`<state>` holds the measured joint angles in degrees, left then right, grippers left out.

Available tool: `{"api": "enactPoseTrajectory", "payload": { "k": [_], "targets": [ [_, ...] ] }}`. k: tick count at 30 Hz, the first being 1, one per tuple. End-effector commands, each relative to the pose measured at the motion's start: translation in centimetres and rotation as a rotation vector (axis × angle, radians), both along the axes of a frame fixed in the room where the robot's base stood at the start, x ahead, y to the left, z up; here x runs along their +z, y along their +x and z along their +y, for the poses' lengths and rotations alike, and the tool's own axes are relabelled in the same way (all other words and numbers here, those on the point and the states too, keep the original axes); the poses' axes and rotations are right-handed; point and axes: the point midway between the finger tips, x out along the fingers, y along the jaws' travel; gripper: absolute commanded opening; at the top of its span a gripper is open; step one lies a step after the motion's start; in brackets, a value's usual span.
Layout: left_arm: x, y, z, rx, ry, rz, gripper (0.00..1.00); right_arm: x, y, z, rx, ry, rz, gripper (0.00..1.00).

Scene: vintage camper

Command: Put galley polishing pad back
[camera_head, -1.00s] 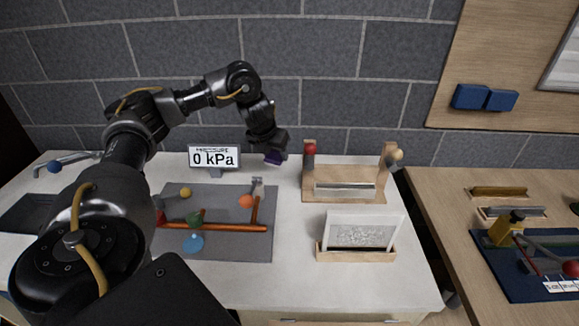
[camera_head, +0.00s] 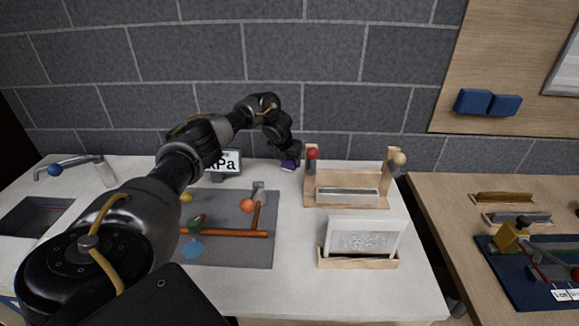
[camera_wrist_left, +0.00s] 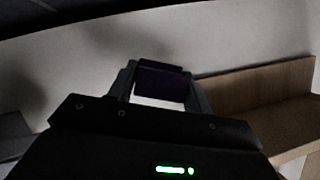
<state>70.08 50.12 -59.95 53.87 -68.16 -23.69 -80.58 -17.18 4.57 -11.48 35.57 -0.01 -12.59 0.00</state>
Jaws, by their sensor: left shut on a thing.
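A small dark purple pad (camera_head: 289,164) is the polishing pad by its look. My left gripper (camera_head: 288,160) is shut on it and points down near the back of the white counter, just left of the wooden rack. In the left wrist view the purple pad (camera_wrist_left: 160,82) sits between the two fingers of the left gripper (camera_wrist_left: 158,88), with pale counter surface beyond it. Whether the pad touches the counter is not clear. My right gripper is not in view.
A wooden rack (camera_head: 345,203) with red and tan knobs stands right of the gripper. A wooden holder with a clear panel (camera_head: 357,262) is in front. A grey mat (camera_head: 257,254) with copper pipes lies left. The pressure display (camera_head: 232,161) is partly hidden behind my arm.

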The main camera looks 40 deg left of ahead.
Motion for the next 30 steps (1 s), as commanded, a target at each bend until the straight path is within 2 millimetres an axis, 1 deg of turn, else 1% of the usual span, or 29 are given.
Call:
{"api": "enactPoseTrajectory", "payload": {
  "k": [1,3,6,19,20,21,24,30],
  "targets": [
    [-0.6,-0.1,-0.1,-0.001,0.000,0.005,0.25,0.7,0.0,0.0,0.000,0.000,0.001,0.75],
    [-1.6,-0.1,-0.1,0.000,-0.001,0.006,0.25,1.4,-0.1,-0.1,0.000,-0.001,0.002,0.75],
    [-2.6,-0.1,-0.1,0.000,-0.001,0.004,0.25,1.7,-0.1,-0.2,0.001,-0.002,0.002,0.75],
    [-3.5,0.0,0.0,0.000,-0.001,0.001,0.25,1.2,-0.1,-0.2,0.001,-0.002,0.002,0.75],
    [-3.4,0.0,0.0,0.000,-0.001,0.001,0.53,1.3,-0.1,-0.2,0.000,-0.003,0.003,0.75],
    [-3.4,0.0,0.0,0.000,-0.001,0.001,0.59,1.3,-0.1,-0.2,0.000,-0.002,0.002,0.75],
    [-3.4,0.0,0.0,0.000,-0.001,0.001,0.71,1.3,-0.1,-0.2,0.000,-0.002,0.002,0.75],
    [-3.3,0.0,0.0,0.000,-0.001,0.001,0.71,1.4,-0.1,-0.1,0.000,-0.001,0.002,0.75]
  ]
}}
